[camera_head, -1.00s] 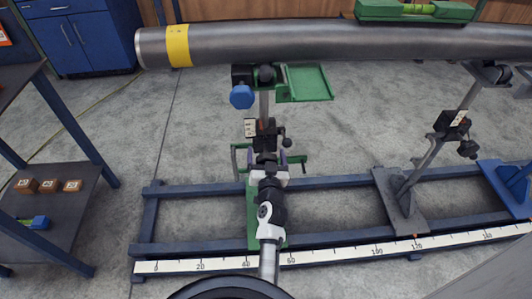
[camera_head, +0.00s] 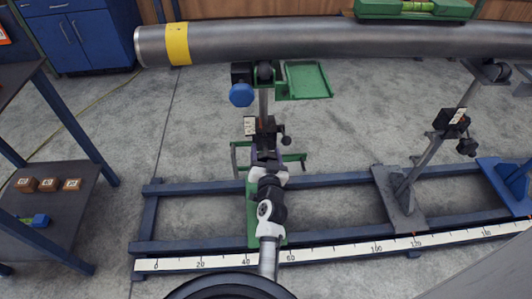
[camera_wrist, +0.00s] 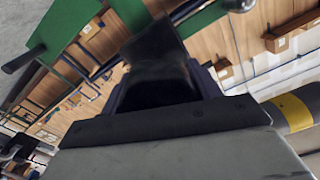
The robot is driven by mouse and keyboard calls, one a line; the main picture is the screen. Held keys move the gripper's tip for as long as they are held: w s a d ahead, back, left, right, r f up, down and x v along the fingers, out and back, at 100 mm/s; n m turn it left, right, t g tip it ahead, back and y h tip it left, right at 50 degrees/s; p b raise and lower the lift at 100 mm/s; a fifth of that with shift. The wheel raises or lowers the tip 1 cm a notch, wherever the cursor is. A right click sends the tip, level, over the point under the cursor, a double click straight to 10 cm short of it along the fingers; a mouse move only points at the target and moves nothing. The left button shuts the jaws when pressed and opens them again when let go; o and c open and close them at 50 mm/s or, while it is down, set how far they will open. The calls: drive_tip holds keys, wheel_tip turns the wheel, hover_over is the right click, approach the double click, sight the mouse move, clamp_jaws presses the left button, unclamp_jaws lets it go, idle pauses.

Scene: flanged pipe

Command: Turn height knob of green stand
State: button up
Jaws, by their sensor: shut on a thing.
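The green stand (camera_head: 306,80) is below the left end of the pipe, with its green foot on the blue rail frame. Its post carries a black block with a white scale (camera_head: 250,126) and a small black side handle (camera_head: 286,141). My gripper (camera_head: 266,156) is at the front of this block, shut on a dark part that I take to be the height knob. The knob is mostly hidden behind my gripper in the head view. In the wrist view a black shape (camera_wrist: 160,65) fills the space before my gripper; its outline is unclear.
The grey pipe (camera_head: 300,43) with a yellow band crosses above, carrying a green level (camera_head: 415,9). A blue knob (camera_head: 241,95) sits at the stand's upper left. A grey stand (camera_head: 402,192) and a blue stand (camera_head: 505,185) are right. A shelf (camera_head: 45,205) is left.

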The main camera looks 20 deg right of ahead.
drive_tip(key=m, duration=0.5)
drive_tip(key=shift+m+p, duration=0.3)
drive_tip(key=shift+p, duration=0.1)
idle(0.4)
drive_tip(key=o, duration=1)
drive_tip(key=shift+s, duration=0.1)
